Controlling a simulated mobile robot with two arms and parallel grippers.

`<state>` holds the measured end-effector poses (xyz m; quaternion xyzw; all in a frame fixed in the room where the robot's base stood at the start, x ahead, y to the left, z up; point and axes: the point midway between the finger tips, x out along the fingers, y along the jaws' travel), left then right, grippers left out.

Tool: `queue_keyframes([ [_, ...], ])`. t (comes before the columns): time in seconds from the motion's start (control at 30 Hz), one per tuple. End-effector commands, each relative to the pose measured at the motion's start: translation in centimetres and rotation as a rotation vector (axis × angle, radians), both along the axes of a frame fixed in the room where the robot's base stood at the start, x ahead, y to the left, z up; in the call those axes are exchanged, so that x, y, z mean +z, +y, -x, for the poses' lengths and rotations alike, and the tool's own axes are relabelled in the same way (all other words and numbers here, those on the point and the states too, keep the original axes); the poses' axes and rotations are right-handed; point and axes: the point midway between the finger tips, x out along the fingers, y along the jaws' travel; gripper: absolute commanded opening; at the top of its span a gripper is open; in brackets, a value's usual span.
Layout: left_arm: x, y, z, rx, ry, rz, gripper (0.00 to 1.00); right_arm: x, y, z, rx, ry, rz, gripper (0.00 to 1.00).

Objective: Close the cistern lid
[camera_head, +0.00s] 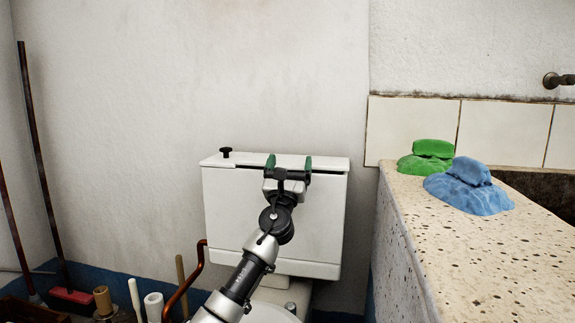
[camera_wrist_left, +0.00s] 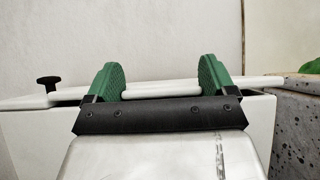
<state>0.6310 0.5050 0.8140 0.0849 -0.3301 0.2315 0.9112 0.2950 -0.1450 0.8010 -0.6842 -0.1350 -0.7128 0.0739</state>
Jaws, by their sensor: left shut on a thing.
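The white cistern (camera_head: 225,205) stands against the wall with its lid (camera_head: 331,163) on top. A thin dark gap shows under the lid's front edge, so the lid is slightly raised there. My left gripper (camera_head: 289,164) is at the lid's front edge, right of its middle, with its green fingers apart. In the left wrist view a rounded white part of the lid (camera_wrist_left: 160,89) lies between the fingers (camera_wrist_left: 162,80), and the gripper is shut on it. The dark gap shows on both sides. My right gripper is not in view.
A black knob (camera_head: 226,152) stands at the cistern's left end. A speckled stone counter (camera_head: 430,240) with green (camera_head: 428,157) and blue (camera_head: 470,187) cloths is close on the right. Poles, a copper pipe (camera_head: 190,283) and several handles crowd the lower left.

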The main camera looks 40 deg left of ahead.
Motion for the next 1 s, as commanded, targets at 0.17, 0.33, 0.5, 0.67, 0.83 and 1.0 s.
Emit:
queue_keyframes([
  [0.17, -0.1, 0.3, 0.0, 0.008, 0.000, 0.007, 0.91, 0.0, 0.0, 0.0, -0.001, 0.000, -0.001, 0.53],
  [0.33, 0.0, 0.3, 0.1, 0.008, -0.002, 0.005, 1.00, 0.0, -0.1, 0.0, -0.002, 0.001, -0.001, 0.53],
  [0.5, 0.1, 0.2, 0.1, 0.006, -0.002, 0.003, 1.00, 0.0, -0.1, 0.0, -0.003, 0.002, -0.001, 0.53],
  [0.67, -0.3, -0.1, 0.5, 0.005, 0.000, 0.002, 1.00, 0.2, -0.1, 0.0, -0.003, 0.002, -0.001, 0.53],
  [0.83, -1.7, -0.9, 2.1, 0.006, 0.001, 0.001, 1.00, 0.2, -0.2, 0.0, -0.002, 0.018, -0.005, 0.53],
  [1.0, -3.4, -1.8, 3.8, 0.005, 0.000, 0.004, 1.00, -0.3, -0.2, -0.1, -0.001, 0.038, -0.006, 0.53],
])
